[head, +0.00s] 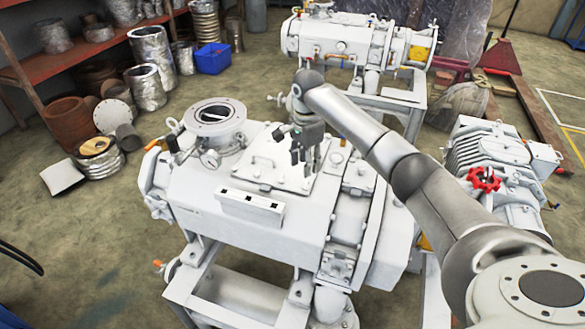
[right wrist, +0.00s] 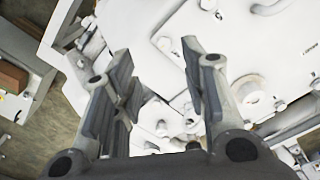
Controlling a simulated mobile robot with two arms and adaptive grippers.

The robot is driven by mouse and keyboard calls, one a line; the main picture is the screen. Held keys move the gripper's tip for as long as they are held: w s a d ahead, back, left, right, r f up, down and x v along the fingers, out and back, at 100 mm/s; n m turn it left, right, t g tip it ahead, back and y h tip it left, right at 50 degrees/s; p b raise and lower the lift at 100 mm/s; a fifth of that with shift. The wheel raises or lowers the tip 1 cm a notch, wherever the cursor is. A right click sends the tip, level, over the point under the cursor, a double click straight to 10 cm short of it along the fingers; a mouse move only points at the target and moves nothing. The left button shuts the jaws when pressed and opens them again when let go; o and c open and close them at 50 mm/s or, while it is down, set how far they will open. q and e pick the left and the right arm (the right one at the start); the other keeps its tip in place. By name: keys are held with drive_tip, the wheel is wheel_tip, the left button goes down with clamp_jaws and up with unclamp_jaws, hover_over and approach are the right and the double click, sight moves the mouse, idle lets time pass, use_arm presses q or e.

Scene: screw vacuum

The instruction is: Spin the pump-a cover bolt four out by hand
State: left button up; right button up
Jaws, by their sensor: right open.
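The large white pump (head: 320,215) stands on a white frame in the middle of the head view. A square cover plate (head: 262,158) with several bolts and small handles lies on its top. My right gripper (head: 306,158) points down over the right part of this cover. In the right wrist view my right gripper (right wrist: 162,82) is open, with nothing between its fingers. A bolt head (right wrist: 164,44) shows beyond the gap between the fingers, and another bolt (right wrist: 162,128) shows nearer the palm. I cannot tell which bolt is number four. My left gripper is out of view.
A round flanged port (head: 215,113) rises left of the cover. A white box with black squares (head: 250,207) sits along the pump's front edge. A second pump (head: 350,40) stands behind, and a red valve wheel (head: 483,179) is at right. Shelves (head: 85,40) line the left.

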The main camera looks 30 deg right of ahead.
sight(306, 187)
drive_tip(key=shift+s+d+f+m+p, duration=0.1)
drive_tip(key=shift+d+f+m+p, duration=0.15)
drive_tip(key=shift+f, duration=0.3)
drive_tip(key=shift+s+d+f+m+p, duration=0.15)
drive_tip(key=shift+d+f+p, duration=0.1)
drive_tip(key=shift+f, duration=0.3)
drive_tip(key=f, duration=0.3)
drive_tip(key=shift+w+f, duration=0.3)
drive_tip(key=shift+w, duration=0.05)
wheel_tip(306, 187, down, 3)
drive_tip(key=shift+w+a+r+p, duration=0.1)
drive_tip(key=shift+w+p, duration=0.05)
drive_tip(key=shift+p, duration=0.2)
drive_tip(key=shift+f, duration=0.2)
drive_tip(key=shift+c, duration=1.1)
drive_tip(key=c, duration=0.5)
clamp_jaws()
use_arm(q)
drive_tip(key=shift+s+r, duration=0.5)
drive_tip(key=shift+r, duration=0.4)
